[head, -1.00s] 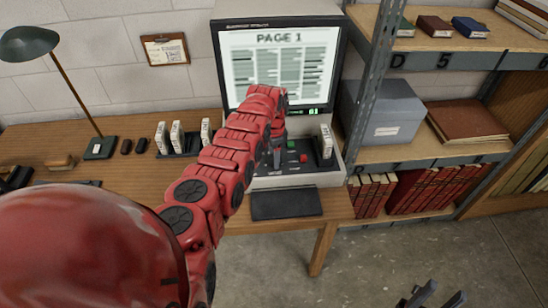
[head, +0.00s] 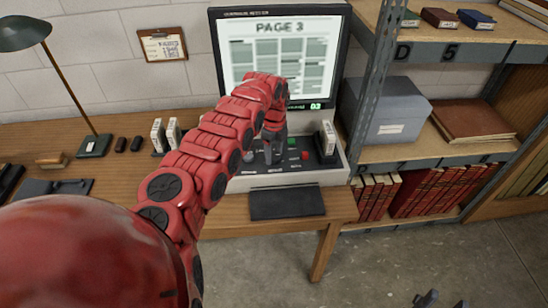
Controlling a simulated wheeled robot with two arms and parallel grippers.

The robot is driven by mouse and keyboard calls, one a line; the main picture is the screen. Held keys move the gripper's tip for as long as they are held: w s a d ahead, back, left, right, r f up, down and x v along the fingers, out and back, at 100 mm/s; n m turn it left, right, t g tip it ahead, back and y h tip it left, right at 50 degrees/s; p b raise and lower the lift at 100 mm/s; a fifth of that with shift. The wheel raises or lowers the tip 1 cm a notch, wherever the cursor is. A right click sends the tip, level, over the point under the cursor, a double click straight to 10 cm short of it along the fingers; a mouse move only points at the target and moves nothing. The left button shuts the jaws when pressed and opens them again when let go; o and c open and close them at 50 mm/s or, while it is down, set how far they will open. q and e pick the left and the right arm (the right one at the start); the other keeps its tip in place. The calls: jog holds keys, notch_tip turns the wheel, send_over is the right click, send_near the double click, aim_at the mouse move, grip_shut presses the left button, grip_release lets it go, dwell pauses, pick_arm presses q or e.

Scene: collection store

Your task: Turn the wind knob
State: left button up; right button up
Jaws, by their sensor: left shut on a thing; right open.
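The microfilm reader's screen (head: 282,60) reads PAGE 3, and its small green display (head: 315,106) reads 03. Its control panel (head: 312,163) carries a green button (head: 292,142) and a red button (head: 305,155). My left arm reaches across the reader from the left. My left gripper (head: 273,156) points down at the panel, left of the buttons, and is shut on the wind knob, which its fingers largely hide. My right gripper (head: 438,300) is open and empty at the bottom edge, away from the reader, only partly in view.
White film boxes (head: 158,136) stand in a dark rack left of my arm; another box (head: 327,139) stands at the panel's right. A black pad (head: 287,203) lies in front. A lamp (head: 70,88) stands left. Metal shelves (head: 425,152) with books and a grey box rise right.

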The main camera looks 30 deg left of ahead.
pick_arm(q)
jog(key=m+b, duration=0.3)
jog(key=m, duration=0.1)
jog(key=shift+f, duration=0.15)
jog(key=shift+m+b, duration=0.85)
jog(key=shift+m, duration=0.25)
jog(key=shift+r, duration=0.2)
jog(key=o, duration=1.4)
jog(key=shift+c, duration=0.2)
